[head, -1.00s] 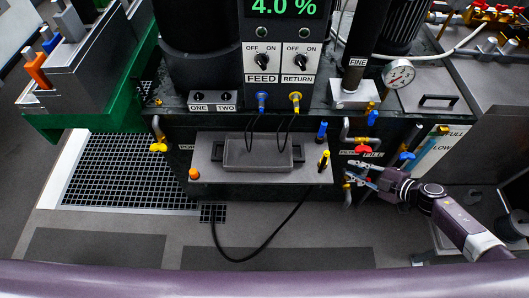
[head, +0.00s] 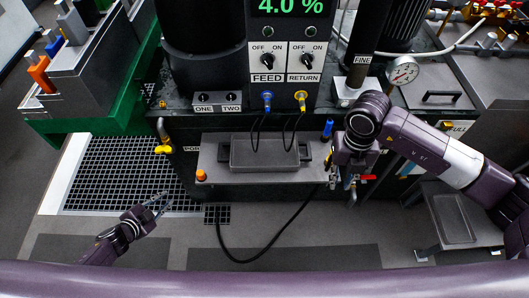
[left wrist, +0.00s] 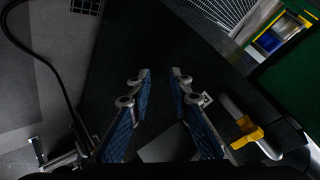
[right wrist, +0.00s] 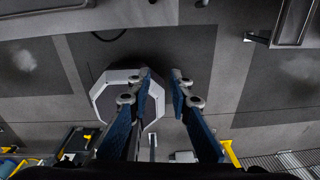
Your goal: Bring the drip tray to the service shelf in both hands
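The grey drip tray (head: 264,154) sits level on a ledge below the control panel in the head view, with a handle at each end. My left gripper (head: 160,203) is low and left of the tray, over the floor grating and apart from it. Its fingers are spread and empty in the left wrist view (left wrist: 160,85). My right gripper (head: 342,172) points down just right of the tray's right handle; its fingertips are hard to see there. In the right wrist view (right wrist: 161,85) its fingers are apart with nothing between them. A low shelf (head: 440,222) with a recessed top, possibly the service shelf, stands at the right.
A black cable (head: 262,256) loops over the floor. The front floor is otherwise clear.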

